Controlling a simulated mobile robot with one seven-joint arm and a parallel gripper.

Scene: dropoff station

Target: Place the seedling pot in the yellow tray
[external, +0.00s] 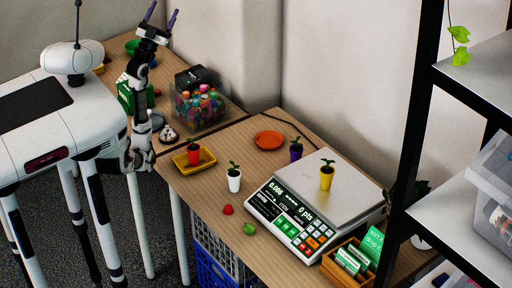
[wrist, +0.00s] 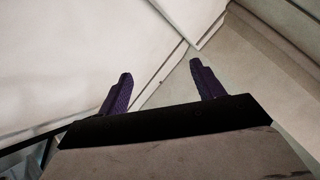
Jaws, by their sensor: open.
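Several small seedling pots stand upright on the wooden table. A red pot (external: 193,157) stands in the yellow tray (external: 206,157) at the table's left corner. A white pot (external: 234,183) stands to the right of the tray. A purple pot (external: 296,152) stands behind the scale. A yellow pot (external: 327,180) stands on the scale's plate. My gripper (external: 160,16) is raised high at the back left, fingers pointing up, open and empty, away from all the pots. The wrist view shows its two purple fingers apart (wrist: 162,90), with only walls beyond.
A scale (external: 290,218) takes up the table's middle right. An orange plate (external: 269,140), a red item (external: 227,209) and a green item (external: 249,229) lie nearby. A tub of colourful bottles (external: 202,103) and a bell (external: 168,134) stand on the left table. A black shelf (external: 418,120) rises at right.

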